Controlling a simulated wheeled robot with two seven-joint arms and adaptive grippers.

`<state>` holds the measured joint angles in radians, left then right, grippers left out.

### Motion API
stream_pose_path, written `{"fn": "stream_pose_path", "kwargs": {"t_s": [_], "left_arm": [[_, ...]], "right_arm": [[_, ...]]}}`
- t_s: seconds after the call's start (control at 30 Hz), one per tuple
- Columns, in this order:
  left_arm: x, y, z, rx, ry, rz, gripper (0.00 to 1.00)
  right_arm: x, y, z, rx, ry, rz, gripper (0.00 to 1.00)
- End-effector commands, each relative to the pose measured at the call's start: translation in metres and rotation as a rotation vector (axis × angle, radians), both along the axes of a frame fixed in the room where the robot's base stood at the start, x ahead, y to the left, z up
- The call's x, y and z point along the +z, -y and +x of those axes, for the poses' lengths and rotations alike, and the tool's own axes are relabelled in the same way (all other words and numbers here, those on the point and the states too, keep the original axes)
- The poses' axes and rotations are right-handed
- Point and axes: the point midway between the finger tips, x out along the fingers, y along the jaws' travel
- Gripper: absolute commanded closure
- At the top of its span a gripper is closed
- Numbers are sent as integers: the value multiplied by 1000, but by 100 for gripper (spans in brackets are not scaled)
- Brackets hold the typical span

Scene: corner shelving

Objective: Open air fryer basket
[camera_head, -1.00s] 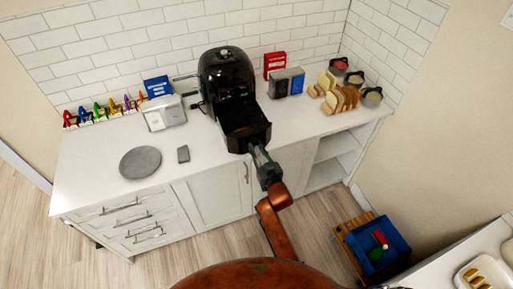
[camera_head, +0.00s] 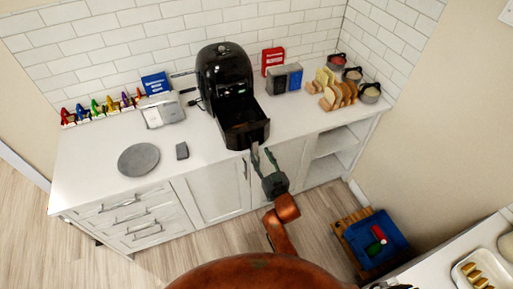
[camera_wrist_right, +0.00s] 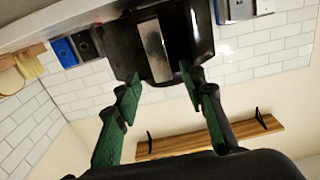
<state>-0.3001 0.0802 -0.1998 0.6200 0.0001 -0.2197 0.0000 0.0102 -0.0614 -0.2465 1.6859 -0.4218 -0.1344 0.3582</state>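The black air fryer (camera_head: 225,75) stands on the white counter against the tiled wall. Its basket (camera_head: 245,128) is pulled out toward me, over the counter's front edge, and its inside is visible from above. My right gripper (camera_head: 263,156) is just in front of the basket, with its fingers spread apart. In the right wrist view the basket (camera_wrist_right: 122,48) and its light metallic handle strip (camera_wrist_right: 154,50) lie beyond the open green-padded fingers (camera_wrist_right: 158,85), with nothing held between them. My left gripper is not in view.
Bread slices in a rack (camera_head: 340,95) and several jars are at right.

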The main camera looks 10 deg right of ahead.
Motion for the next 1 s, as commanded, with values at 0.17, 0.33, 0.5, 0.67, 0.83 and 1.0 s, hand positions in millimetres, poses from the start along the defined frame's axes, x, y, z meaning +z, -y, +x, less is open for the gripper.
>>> {"fn": "stream_pose_path", "kwargs": {"t_s": [0.17,0.33,0.5,0.67,0.83,1.0], "left_arm": [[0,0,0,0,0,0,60],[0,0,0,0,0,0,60],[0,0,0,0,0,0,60],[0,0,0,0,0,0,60],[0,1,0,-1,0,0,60],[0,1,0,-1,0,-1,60]], "right_arm": [[-1,6,-32,0,-1,1,62],[0,9,-46,0,0,0,62],[1,10,-49,0,1,0,62],[0,10,-49,0,1,0,62],[0,10,-49,0,1,0,62],[-8,10,-49,0,-12,-3,62]]}}
